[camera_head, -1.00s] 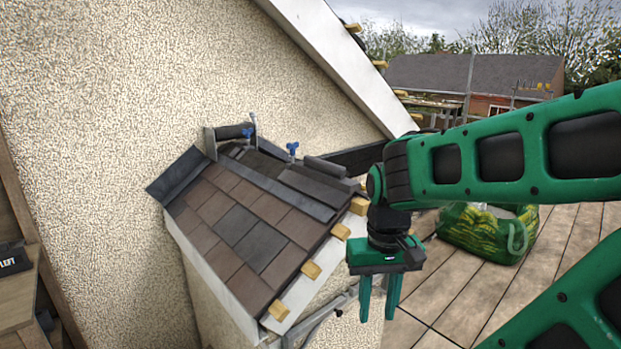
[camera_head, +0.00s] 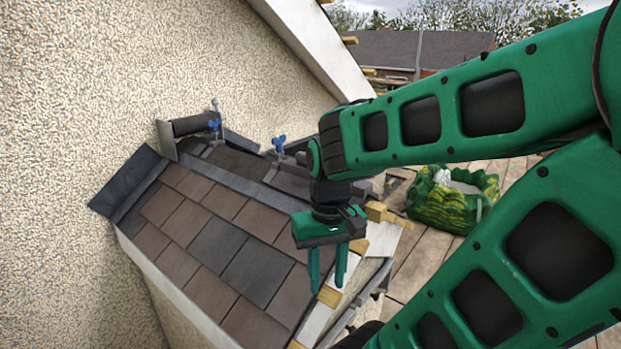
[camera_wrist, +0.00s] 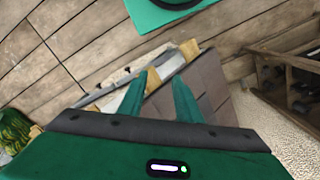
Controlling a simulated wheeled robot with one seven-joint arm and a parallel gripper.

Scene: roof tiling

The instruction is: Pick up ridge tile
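Dark grey, rounded ridge pieces lie along the top of the small tiled roof in the head view. One dark, tube-like piece (camera_head: 195,123) sits at the upper left by an upright plate; I cannot tell for sure which piece is the ridge tile. My arm and gripper partly hide the right end of the ridge. My gripper (camera_head: 328,272) points down over the roof's lower right edge, its fingers apart with nothing between them. In the wrist view my gripper (camera_wrist: 163,82) also shows empty, above the edge of the brown tiles (camera_wrist: 205,88).
Blue-handled clamps (camera_head: 279,144) stand up along the ridge. Wooden batten ends (camera_head: 329,296) stick out at the roof's right edge. A rough wall (camera_head: 60,110) rises behind and left. A green and yellow bag (camera_head: 452,200) stands on the plank floor at the right.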

